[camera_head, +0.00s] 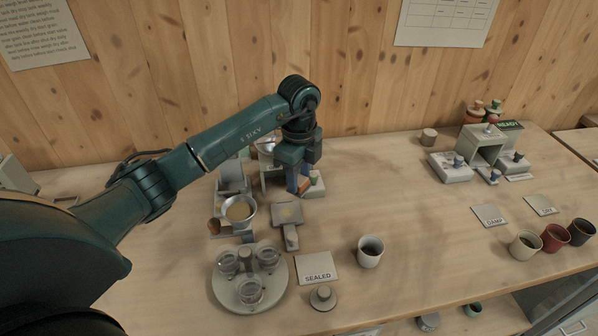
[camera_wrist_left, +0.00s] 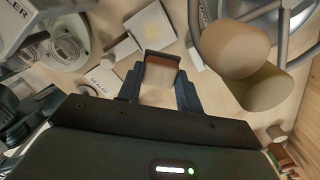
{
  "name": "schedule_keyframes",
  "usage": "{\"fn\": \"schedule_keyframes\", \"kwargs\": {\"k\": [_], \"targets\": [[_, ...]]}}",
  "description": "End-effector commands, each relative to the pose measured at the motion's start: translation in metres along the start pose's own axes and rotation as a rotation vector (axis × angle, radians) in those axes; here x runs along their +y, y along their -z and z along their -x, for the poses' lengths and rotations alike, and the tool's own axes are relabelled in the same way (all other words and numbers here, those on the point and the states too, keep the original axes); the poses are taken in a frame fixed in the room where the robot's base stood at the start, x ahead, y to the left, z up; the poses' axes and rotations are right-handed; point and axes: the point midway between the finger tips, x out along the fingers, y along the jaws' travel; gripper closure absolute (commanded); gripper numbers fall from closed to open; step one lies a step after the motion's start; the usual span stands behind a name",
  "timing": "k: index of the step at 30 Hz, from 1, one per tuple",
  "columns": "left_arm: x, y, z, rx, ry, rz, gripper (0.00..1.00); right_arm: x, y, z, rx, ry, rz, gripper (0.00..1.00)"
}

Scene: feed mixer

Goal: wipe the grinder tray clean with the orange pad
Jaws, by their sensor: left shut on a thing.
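My left gripper (camera_head: 304,185) is shut on the orange pad (camera_head: 305,186), beside the grinder at the back of the bench. In the left wrist view the pad (camera_wrist_left: 163,57) shows as an orange-brown edge between the two fingers (camera_wrist_left: 160,88). The grinder tray (camera_head: 287,213) is a grey square pan with a handle toward the front and a tan patch on its surface. It lies in front of the gripper, apart from the pad. In the left wrist view the tray (camera_wrist_left: 150,25) is beyond the fingertips. My right gripper is not in view.
A metal bowl (camera_head: 238,210) with tan contents stands left of the tray. A round carousel (camera_head: 252,283) with glass jars, a SEALED card (camera_head: 317,267) and a white cup (camera_head: 370,251) are in front. The bench's middle is clear; a press-like station (camera_head: 482,147) stands at right.

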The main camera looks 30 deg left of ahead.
Motion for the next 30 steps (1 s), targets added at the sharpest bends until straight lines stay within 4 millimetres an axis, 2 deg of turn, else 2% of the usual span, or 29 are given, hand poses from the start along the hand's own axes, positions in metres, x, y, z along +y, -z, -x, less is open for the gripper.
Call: {"fn": "schedule_keyframes", "kwargs": {"k": [15,30], "targets": [[0.000,0.000,-0.052,0.001,0.000,-0.004,0.83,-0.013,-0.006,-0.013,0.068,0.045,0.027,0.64],[0.000,0.000,-0.055,0.000,0.000,-0.005,0.83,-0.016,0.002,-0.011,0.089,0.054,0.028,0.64]]}}
